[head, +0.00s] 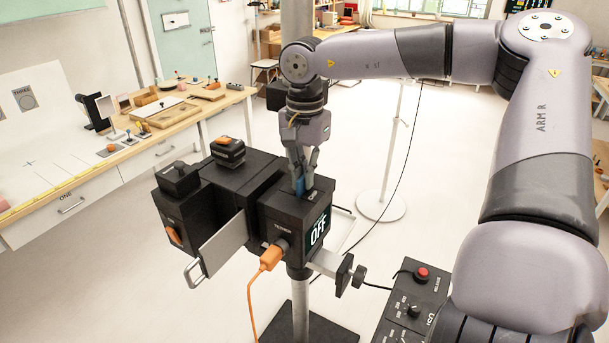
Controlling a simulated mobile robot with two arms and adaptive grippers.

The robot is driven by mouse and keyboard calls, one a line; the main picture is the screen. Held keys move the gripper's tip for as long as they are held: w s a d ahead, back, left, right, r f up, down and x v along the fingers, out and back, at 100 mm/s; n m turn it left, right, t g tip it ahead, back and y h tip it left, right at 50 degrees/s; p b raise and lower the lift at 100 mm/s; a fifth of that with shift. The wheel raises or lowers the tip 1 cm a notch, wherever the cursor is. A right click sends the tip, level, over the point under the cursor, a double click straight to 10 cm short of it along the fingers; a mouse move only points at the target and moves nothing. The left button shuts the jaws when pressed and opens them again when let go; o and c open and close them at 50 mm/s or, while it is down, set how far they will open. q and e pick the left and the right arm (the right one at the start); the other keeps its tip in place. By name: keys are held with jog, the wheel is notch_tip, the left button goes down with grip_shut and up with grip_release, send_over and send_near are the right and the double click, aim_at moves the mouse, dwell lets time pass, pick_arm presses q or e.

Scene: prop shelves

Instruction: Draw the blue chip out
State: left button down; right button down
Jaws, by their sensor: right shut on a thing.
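The blue chip (308,180) stands upright in the slot on top of a black box-shaped device (283,211), with its lower part hidden inside. My right gripper (303,183) comes down from above and is shut on the blue chip at the device's top right. The device's front display reads OFF. My left gripper is not in view.
An orange cable (268,258) plugs into the device's front, and a metal plate with a handle (222,245) sticks out at its left. A control box (412,305) with a red button stands lower right. A workbench (120,140) with small props is at left.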

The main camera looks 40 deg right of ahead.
jog(key=shift+r, duration=0.45)
dwell(0.9)
jog(key=shift+r+p, duration=0.6)
jog(key=shift+r, duration=0.2)
jog(key=shift+r, duration=0.1)
jog(key=shift+r+p, duration=0.85)
jog(key=shift+r, duration=0.35)
jog(key=shift+r, duration=0.1)
jog(key=shift+r+p, duration=1.35)
jog(key=shift+r, duration=0.55)
